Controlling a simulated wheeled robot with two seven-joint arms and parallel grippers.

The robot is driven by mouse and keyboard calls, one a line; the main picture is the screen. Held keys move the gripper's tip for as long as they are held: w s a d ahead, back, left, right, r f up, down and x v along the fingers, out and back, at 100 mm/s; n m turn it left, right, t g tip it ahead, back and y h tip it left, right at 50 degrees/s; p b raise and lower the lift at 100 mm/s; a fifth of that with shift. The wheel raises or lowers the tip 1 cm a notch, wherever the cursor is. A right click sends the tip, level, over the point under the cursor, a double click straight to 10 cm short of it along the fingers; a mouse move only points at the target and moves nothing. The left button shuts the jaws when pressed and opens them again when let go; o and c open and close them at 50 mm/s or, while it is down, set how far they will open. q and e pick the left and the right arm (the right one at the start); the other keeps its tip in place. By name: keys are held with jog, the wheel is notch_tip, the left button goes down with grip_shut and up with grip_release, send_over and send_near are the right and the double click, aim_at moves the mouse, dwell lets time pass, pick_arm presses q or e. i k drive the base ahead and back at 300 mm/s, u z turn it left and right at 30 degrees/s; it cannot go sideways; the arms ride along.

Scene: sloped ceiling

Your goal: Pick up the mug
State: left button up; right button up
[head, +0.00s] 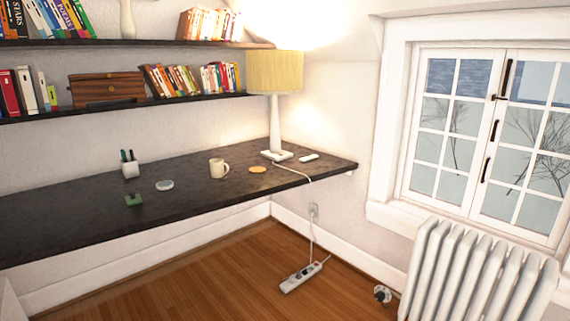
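A cream mug (217,169) stands upright on the dark desk (80,218), around the middle of the picture's width. Its handle points to the right. Nothing touches it, and a round orange-yellow coaster (258,169) lies to its right. Neither of my grippers shows in the head view.
On the desk are a lamp (276,120), a white pen holder (130,170), a small round white item (164,185), a green item (133,200) and a small white item (308,157). Shelves (120,104) hang above.

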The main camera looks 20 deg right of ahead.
aim_at(216, 164)
jog(key=z, duration=0.8)
jog(key=i, duration=1.75)
jog(key=u, duration=0.45)
jog(key=i, duration=1.15)
jog(key=u, duration=1.2)
